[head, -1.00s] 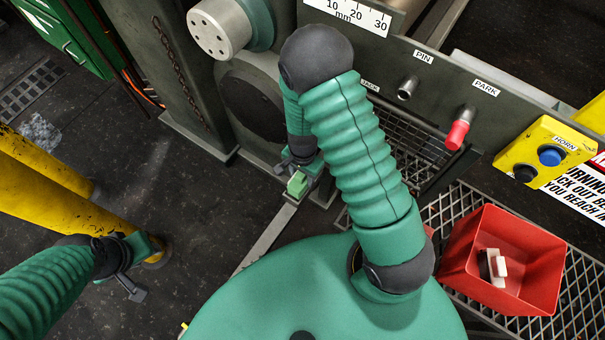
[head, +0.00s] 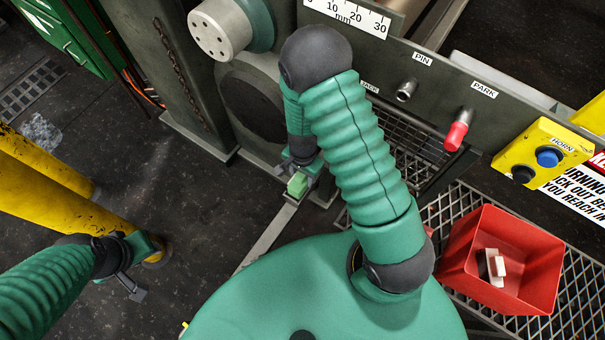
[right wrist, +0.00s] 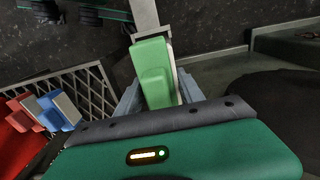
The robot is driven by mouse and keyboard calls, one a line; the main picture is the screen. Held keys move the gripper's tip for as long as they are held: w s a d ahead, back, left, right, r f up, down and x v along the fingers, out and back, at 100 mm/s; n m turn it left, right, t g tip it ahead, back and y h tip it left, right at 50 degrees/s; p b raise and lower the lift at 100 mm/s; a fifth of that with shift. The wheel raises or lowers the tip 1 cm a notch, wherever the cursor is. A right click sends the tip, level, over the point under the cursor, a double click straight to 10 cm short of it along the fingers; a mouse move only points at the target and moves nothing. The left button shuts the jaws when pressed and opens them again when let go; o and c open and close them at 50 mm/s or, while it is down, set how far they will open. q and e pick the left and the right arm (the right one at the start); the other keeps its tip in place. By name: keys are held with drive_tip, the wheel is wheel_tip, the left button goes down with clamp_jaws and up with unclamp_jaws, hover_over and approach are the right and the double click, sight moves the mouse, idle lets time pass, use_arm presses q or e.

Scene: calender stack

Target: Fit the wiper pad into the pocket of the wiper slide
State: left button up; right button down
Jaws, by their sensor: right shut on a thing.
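A green block with a pale backing, which I take to be the wiper pad (head: 297,184), is between the fingers of my right gripper (head: 303,172). In the right wrist view the green pad (right wrist: 153,73) sits between the two grey fingers, and the right gripper (right wrist: 160,92) is shut on it. A flat metal bar (head: 265,240) lies just beyond the pad and lines up with it. The bar may be part of the wiper slide; I cannot make out its pocket. My left gripper (head: 131,284) is at lower left, away from the pad, its jaw opening unclear.
A red bin (head: 463,259) with pale blocks (head: 493,267) stands on mesh grating (head: 574,300) at right. A dark machine frame with a ruler (head: 345,17), PIN and PARK fittings and a yellow horn box (head: 520,165) borders the work. Yellow posts (head: 60,205) stand left.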

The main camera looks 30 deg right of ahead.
idle(0.6)
drive_tip(key=shift+f+b, duration=0.8)
drive_tip(key=shift+f, duration=0.45)
drive_tip(key=c, duration=0.7)
unclamp_jaws()
drive_tip(key=shift+o, duration=0.2)
drive_tip(key=shift+r, duration=0.15)
wheel_tip(320, 180, up, 16)
drive_tip(key=p, duration=0.5)
drive_tip(key=shift+f, duration=0.2)
drive_tip(key=shift+r, duration=0.5)
